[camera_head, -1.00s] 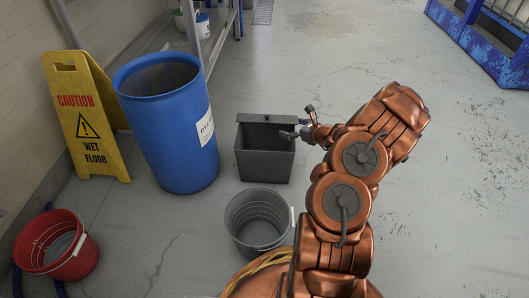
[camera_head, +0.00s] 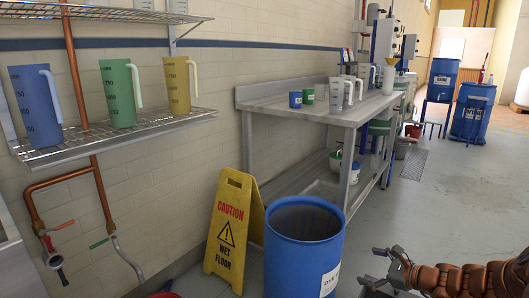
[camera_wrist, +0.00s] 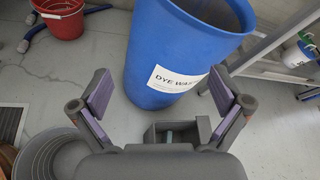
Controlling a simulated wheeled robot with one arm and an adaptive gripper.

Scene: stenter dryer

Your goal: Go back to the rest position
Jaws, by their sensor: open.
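My gripper (camera_head: 372,268) shows at the lower right of the head view, at the end of my copper-coloured arm. In the wrist view my gripper (camera_wrist: 162,95) has its two purple-padded fingers spread wide, with nothing between them. Beyond and below the fingers is a small grey bin (camera_wrist: 199,130), partly hidden by the gripper body, with something pale teal inside. A blue drum (camera_wrist: 185,45) labelled dye waste stands just past the fingers; it also shows in the head view (camera_head: 300,255). The gripper appears apart from both.
A yellow wet-floor sign (camera_head: 232,230) stands left of the drum, by a steel table (camera_head: 300,105) bearing cups and jugs. A wire shelf (camera_head: 110,138) holds measuring jugs. A grey bucket (camera_wrist: 45,150) and red bucket (camera_wrist: 62,20) stand on the floor. The right-hand floor is open.

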